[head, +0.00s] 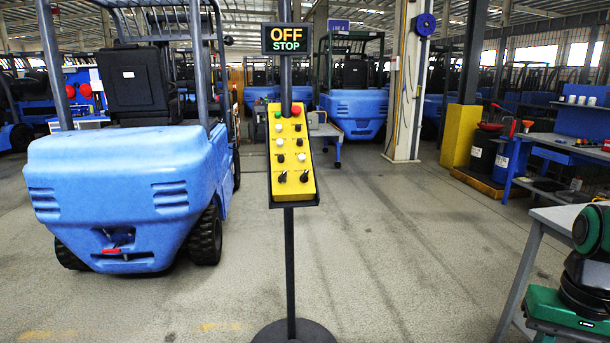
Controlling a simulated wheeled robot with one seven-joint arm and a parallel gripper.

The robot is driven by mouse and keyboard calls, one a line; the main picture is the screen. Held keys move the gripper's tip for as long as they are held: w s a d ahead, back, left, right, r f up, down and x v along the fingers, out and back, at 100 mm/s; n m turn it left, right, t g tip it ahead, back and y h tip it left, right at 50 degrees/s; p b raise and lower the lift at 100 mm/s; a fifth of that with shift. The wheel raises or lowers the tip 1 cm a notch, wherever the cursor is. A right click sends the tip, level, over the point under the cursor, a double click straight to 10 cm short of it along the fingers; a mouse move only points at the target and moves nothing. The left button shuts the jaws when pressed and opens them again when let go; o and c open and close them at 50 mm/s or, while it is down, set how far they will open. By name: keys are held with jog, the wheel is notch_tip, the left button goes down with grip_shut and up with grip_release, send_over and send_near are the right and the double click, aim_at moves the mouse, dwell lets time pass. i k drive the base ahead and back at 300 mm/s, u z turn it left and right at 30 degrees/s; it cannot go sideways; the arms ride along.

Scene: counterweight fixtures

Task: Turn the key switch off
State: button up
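A yellow control panel (290,167) is mounted on a dark upright post in the middle of the head view, facing me. Two small black switches, left (283,177) and right (305,177), sit in its bottom row. They are too small to tell which one is the key switch or how it is turned. Above them are several black and white buttons, with a green button (278,114) and a red button (296,110) at the top. A sign (286,39) above the panel reads "OFF" in orange over "STOP" in green. My gripper is not in view.
The post stands on a round dark base (294,332). A blue forklift (130,190) stands behind it on the left. A grey table (560,218) is at the lower right, with a blue workbench (570,150) beyond. The floor right of the post is clear.

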aim_at(282, 178)
jog(key=z, duration=0.05)
jog(key=i, duration=1)
jog(key=u, duration=0.05)
